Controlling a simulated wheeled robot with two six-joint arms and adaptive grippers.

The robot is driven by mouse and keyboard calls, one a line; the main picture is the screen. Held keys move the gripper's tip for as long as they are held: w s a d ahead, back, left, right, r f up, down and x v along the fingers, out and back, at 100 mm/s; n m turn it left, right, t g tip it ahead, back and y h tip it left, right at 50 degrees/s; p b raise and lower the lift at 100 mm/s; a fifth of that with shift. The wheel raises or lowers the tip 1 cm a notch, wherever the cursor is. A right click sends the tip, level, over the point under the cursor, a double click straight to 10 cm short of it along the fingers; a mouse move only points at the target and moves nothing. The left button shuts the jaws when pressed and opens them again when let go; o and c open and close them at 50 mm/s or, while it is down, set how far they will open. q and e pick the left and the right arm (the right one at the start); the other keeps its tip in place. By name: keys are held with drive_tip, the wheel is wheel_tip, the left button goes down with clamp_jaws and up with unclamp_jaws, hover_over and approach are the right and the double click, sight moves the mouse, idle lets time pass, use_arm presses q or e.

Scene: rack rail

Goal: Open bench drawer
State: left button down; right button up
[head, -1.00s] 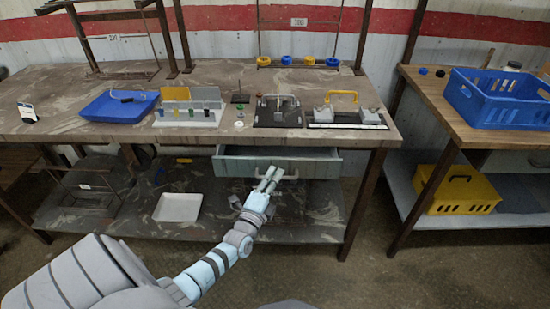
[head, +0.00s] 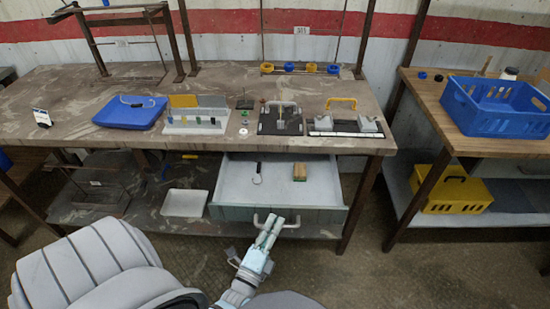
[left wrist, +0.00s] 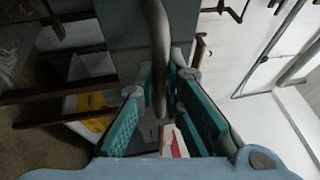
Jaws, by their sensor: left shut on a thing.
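The bench drawer (head: 230,184) is pulled out under the bench top. Its white inside shows, with a small dark-handled hook tool (head: 258,172) and a brown and green block (head: 300,172) in it. My left gripper (head: 269,226) is at the drawer's front, shut on the grey bar handle (head: 290,221). In the left wrist view the handle (left wrist: 158,60) runs between the two teal finger pads (left wrist: 160,105). My right gripper is in neither view.
The bench top (head: 210,85) carries a blue tray (head: 128,111), a divided holder (head: 195,125) and fixtures at the right. A white tray (head: 184,203) lies on the lower shelf. A side table at right holds a blue crate (head: 495,108), with a yellow box (head: 455,190) below.

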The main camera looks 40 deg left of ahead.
use_arm(q)
drive_tip(key=c, duration=2)
unclamp_jaws()
drive_tip(key=shift+o, duration=0.2)
drive_tip(key=v, duration=1.2)
drive_tip(key=shift+w, duration=0.1)
